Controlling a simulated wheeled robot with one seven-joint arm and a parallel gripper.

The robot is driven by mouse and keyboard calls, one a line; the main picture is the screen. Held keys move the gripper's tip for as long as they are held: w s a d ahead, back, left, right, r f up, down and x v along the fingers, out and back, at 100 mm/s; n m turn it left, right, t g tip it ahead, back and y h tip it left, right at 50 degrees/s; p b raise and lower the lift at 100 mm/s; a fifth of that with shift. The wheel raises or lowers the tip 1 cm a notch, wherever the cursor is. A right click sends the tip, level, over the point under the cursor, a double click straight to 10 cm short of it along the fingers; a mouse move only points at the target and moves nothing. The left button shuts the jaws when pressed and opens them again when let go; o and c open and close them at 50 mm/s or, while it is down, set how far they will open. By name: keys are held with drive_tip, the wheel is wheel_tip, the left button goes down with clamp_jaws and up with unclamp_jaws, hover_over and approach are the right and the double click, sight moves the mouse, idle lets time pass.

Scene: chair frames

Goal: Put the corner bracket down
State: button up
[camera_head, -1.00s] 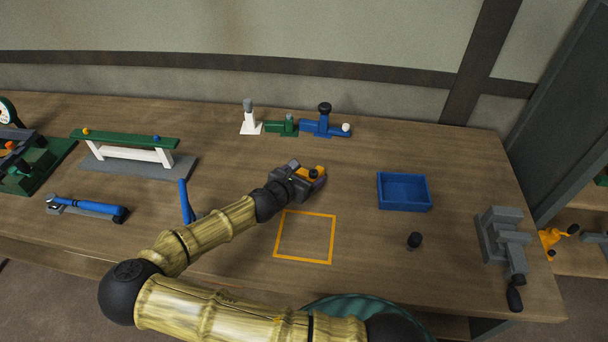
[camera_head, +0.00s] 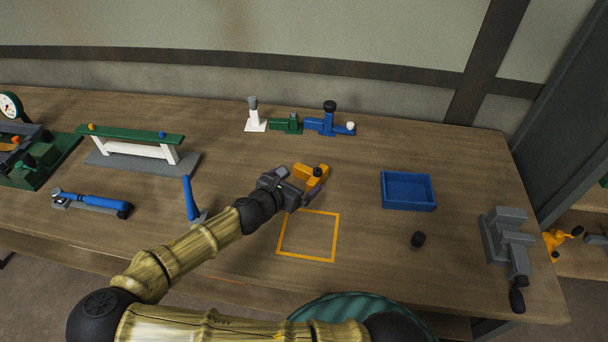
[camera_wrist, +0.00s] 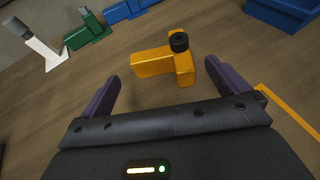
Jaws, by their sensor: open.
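The corner bracket is an orange L-shaped piece (camera_head: 312,175) with a black knob on top. It lies on the wooden table, just behind the orange outlined square (camera_head: 281,238). In the wrist view the bracket (camera_wrist: 152,62) lies ahead of my fingertips, apart from both. My gripper (camera_head: 302,189) is open and empty, its purple fingers spread on the near side of the bracket; they also show in the wrist view (camera_wrist: 148,75).
A blue tray (camera_head: 407,207) and a small black knob (camera_head: 418,240) are to the right, with a grey vise (camera_head: 506,245) beyond. White, green (camera_head: 287,124) and blue pieces stand at the back. A blue-handled tool (camera_head: 189,199) is left of my gripper.

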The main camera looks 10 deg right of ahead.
drive_tip(key=v, duration=0.5)
drive_tip(key=shift+s+a, duration=0.1)
drive_tip(key=shift+s, duration=0.05)
idle(0.5)
